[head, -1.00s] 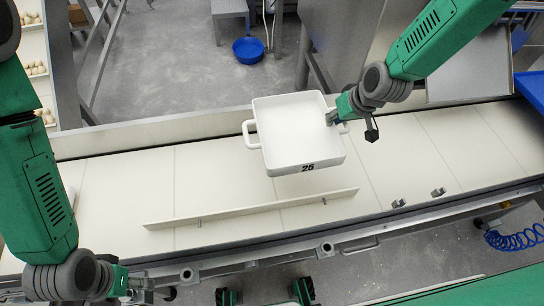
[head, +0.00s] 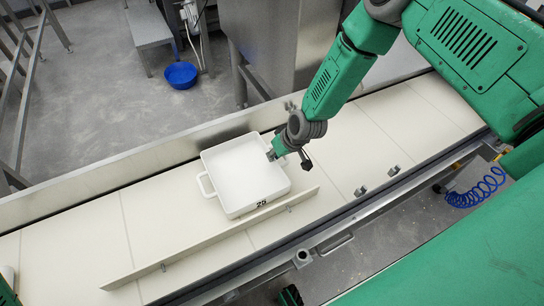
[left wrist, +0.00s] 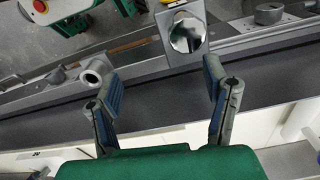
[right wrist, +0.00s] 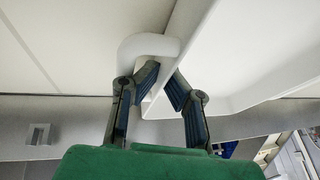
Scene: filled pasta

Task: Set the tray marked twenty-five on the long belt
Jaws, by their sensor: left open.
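The white square tray (head: 245,172) has two loop handles and a black "25" on its near wall. In the head view it is over the long pale belt (head: 75,215), between the back wall and the low guide rail. I cannot tell whether its base touches the belt. My right gripper (head: 274,154) is at the tray's right handle. In the right wrist view my right gripper (right wrist: 163,80) has its fingers closed in on the handle (right wrist: 147,46) beside the tray wall.
The low white guide rail (head: 215,238) runs along the belt just in front of the tray. Small metal brackets (head: 393,171) stand on the belt's near edge. A blue bowl (head: 181,75) is on the floor behind. The belt is clear to the tray's left and right.

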